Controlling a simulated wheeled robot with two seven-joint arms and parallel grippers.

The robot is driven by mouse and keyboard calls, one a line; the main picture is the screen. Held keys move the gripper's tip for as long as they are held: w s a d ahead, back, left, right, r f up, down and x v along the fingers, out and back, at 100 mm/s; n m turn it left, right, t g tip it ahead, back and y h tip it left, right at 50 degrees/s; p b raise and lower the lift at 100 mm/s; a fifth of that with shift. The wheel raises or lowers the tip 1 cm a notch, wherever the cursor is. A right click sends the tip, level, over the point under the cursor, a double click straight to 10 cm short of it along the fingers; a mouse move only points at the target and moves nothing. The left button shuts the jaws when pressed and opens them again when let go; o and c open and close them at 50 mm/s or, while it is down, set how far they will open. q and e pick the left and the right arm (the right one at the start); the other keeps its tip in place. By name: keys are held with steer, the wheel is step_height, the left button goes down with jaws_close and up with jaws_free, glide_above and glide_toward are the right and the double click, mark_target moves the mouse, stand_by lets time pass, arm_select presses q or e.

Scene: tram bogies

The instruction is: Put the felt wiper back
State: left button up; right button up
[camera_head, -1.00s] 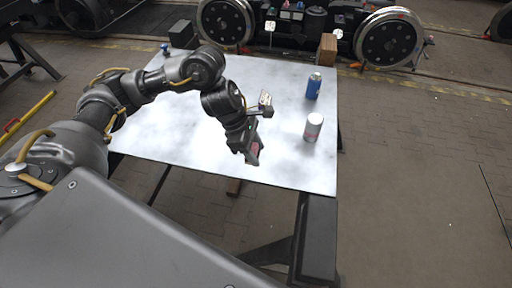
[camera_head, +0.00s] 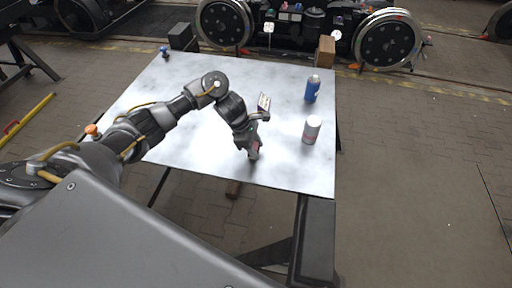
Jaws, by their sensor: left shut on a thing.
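My left gripper (camera_head: 258,136) is over the front middle of the white table (camera_head: 190,135), pointing down and to the right. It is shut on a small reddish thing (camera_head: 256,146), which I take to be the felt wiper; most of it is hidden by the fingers. I cannot tell whether it touches the tabletop. A small pale card-like piece (camera_head: 264,102) shows just behind the gripper; I cannot tell whether it is part of my gripper. My right gripper is not in view.
A grey-white can (camera_head: 312,130) and a blue can (camera_head: 312,89) stand upright right of the gripper. A small blue item (camera_head: 165,51) is at the table's far left corner. A wheeled bogie (camera_head: 310,25) stands behind the table. The table's left half is mostly clear.

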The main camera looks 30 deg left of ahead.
arm_select(q)
steer(key=shift+f, duration=0.35)
steer(key=shift+f+b, duration=0.25)
steer(key=shift+b, duration=0.05)
steer(key=o, duration=1)
steer(key=shift+r, duration=0.1)
steer(key=shift+c, duration=0.2)
steer(key=shift+r, duration=0.1)
steer(key=shift+r+p, duration=0.2)
steer(key=shift+p, duration=0.25)
steer(key=b+v, duration=0.1)
steer(key=v, duration=1)
steer(key=shift+a+r, duration=0.3)
